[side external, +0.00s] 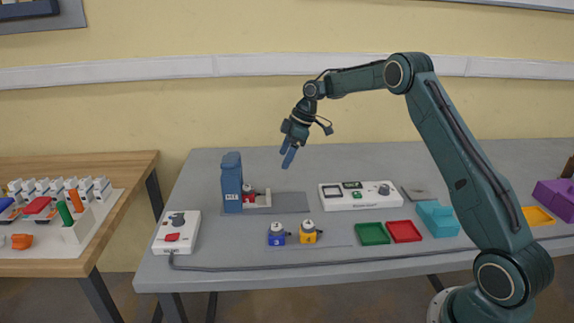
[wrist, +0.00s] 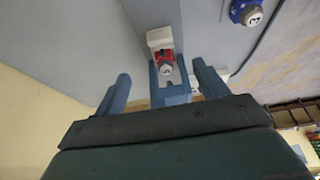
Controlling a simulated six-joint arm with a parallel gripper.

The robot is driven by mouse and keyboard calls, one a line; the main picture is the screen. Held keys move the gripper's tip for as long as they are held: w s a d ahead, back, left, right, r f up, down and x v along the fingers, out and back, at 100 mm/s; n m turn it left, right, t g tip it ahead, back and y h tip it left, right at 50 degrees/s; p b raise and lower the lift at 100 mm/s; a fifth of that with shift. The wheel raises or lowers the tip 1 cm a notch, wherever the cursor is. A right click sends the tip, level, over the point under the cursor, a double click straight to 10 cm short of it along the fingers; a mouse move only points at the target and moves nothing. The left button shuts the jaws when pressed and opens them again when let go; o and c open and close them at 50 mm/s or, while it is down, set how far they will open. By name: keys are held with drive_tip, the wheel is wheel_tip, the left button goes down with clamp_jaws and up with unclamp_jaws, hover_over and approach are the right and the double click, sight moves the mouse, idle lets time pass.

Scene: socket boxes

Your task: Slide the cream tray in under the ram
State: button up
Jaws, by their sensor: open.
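The blue press (side external: 232,184) stands upright at the left of the grey table. The cream tray (side external: 266,198) is at its right side, on a grey base plate. A red box with a pale round top (side external: 249,198) sits between the tray's cream end and the press column. In the wrist view the cream end (wrist: 159,38) shows beyond the red box (wrist: 166,64), with the blue press (wrist: 172,92) nearer. How far the tray reaches under the ram is unclear. My gripper (side external: 288,157) is open and empty, above and right of the press; its fingers also show in the wrist view (wrist: 161,72).
A blue box (side external: 277,234) and a yellow box (side external: 308,232) stand in front. A white control box (side external: 176,232) with a cable is at left, a white panel (side external: 360,195) at right. Green (side external: 372,234) and red (side external: 404,231) trays lie further right. Air around my gripper is clear.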

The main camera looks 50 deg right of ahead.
sight(269, 193)
drive_tip(key=x, duration=1.3)
drive_tip(key=shift+a+f, duration=0.1)
drive_tip(key=shift+f, duration=0.2)
